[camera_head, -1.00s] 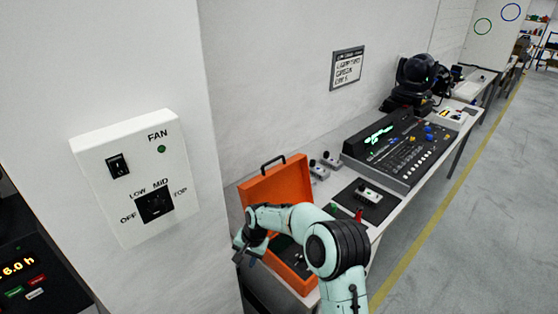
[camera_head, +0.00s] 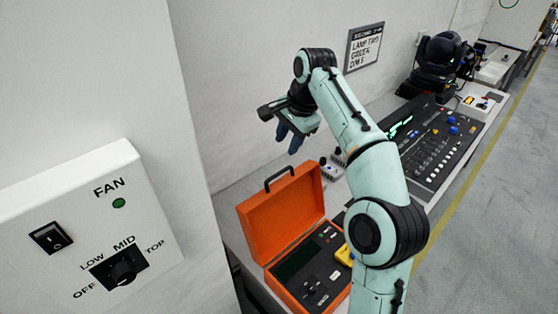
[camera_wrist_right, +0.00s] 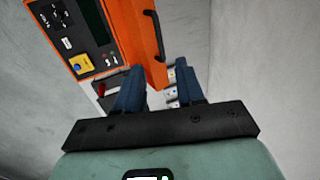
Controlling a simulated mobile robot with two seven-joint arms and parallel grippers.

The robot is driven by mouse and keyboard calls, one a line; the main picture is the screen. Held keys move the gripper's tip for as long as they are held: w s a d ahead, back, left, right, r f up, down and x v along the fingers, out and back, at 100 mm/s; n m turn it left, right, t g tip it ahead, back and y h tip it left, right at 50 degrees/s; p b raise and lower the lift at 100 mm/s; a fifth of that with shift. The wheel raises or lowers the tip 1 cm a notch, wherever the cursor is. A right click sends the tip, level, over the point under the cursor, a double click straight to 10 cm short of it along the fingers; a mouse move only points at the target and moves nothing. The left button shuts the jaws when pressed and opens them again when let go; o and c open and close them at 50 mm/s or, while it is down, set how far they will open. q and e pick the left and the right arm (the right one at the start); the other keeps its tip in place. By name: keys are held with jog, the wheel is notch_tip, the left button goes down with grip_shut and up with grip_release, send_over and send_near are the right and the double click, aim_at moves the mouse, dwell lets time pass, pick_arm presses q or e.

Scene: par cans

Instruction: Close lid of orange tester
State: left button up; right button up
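The orange tester (camera_head: 306,272) is a case on the bench with its lid (camera_head: 280,214) standing open, tilted up toward the wall. A dark handle (camera_head: 279,177) is on the lid's upper edge. The base shows a dark panel with a screen and knobs. My right gripper (camera_head: 289,142) is empty and hangs above the lid, pointing down, apart from it. In the right wrist view, its two blue fingers (camera_wrist_right: 160,84) are spread, with the lid's edge (camera_wrist_right: 138,40) and handle (camera_wrist_right: 156,36) beyond them. My left gripper is not in view.
A yellow item (camera_head: 344,255) sits at the tester's right, partly behind my arm. A control desk (camera_head: 440,140) and a black lamp head (camera_head: 440,58) stand farther along the bench. A fan switch box (camera_head: 85,235) is on the wall at left.

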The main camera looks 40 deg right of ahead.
aim_at(276, 174)
jog(key=x, duration=1.3)
jog(key=shift+s+a, duration=0.1)
jog(key=shift+s, duration=0.05)
grip_shut()
